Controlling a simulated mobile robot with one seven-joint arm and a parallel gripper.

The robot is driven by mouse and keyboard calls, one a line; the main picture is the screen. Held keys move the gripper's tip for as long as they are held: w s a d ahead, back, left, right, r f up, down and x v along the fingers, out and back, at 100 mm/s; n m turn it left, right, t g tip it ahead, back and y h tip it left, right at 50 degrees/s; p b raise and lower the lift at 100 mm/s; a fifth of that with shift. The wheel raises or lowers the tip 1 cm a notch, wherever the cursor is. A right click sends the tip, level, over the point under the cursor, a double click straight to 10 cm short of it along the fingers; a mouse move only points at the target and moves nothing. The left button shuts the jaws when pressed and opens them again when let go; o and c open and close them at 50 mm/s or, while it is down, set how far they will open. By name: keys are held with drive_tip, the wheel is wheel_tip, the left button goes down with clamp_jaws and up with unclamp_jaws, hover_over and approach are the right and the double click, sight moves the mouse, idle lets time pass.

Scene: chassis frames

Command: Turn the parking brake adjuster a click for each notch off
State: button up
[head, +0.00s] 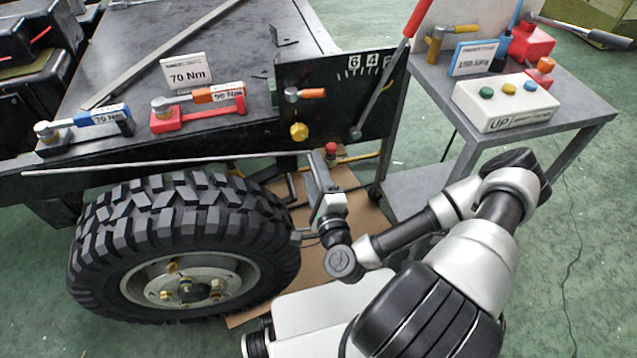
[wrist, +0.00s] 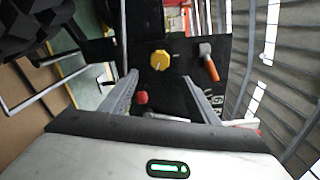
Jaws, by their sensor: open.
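A dark upright panel (head: 330,110) at the bench edge carries a number scale showing 6, 4 and a partly hidden digit. A long lever (head: 378,97) with a red grip crosses the scale's right end; the exact notch is unclear. A yellow knob (head: 299,131), apparently the adjuster, sits low on the panel; it also shows in the wrist view (wrist: 160,60). My gripper (head: 320,163) is below the panel, between the tyre and the side table. In the wrist view its open, empty fingers (wrist: 160,77) point toward the yellow knob, apart from it.
An orange-handled part (head: 305,93) is on the panel above the knob. A red knob (head: 331,148) is close to my fingers. Torque wrenches (head: 198,105) lie on the bench. A button box (head: 505,102) is on the side table.

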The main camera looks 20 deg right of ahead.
drive_tip(key=shift+s, duration=2.4)
